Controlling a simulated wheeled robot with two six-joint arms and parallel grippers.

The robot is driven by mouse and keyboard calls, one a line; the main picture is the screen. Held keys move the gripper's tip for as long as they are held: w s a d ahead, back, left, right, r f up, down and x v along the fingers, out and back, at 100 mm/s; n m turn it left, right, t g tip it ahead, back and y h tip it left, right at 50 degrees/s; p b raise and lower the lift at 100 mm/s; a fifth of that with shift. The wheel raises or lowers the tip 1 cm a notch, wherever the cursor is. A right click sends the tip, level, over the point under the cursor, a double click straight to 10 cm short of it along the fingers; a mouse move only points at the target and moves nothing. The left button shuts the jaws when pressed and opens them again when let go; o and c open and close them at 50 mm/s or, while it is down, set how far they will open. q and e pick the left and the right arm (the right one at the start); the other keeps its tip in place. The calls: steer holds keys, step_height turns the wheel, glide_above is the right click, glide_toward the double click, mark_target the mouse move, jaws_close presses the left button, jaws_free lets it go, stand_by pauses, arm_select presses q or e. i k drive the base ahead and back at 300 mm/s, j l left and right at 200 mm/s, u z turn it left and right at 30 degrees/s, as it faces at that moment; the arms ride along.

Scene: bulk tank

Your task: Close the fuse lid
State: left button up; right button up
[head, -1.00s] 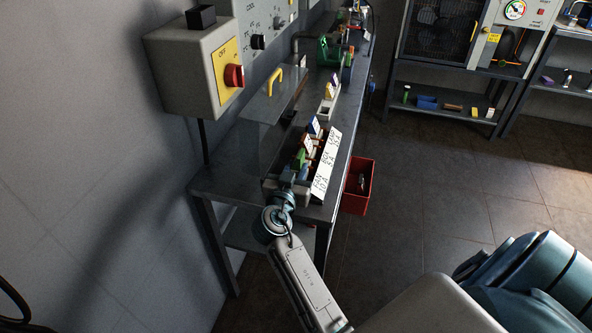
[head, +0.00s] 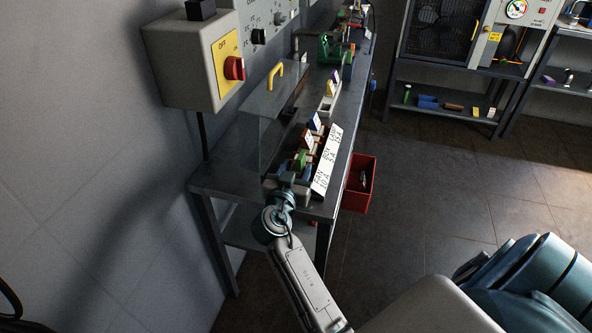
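The fuse lid (head: 262,125) is a clear panel with a yellow handle (head: 274,76). It stands raised, open, at the wall side of the fuse box on the bench. The fuse box holds a row of coloured fuses (head: 303,158), with white label plates (head: 326,160) along its front side. My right gripper (head: 298,172) is at the near end of the fuse row, beside the lower near corner of the lid. Its fingers are small and blend with the fuses, so I cannot tell whether they are open or touch anything. My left gripper is not in view.
A switch box with a red knob (head: 234,68) juts from the wall at the left, above the bench (head: 222,184). A red bin (head: 359,183) is beside the bench. A green device (head: 327,49) stands farther back. The floor on the right is open.

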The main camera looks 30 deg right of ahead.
mark_target(255, 116)
steer(key=k+j, duration=0.2)
steer(key=j, duration=0.15)
steer(key=k+j, duration=0.2)
steer(key=j, duration=0.2)
steer(key=k+j+z, duration=0.1)
steer(key=j, duration=0.25)
steer(key=k, duration=0.1)
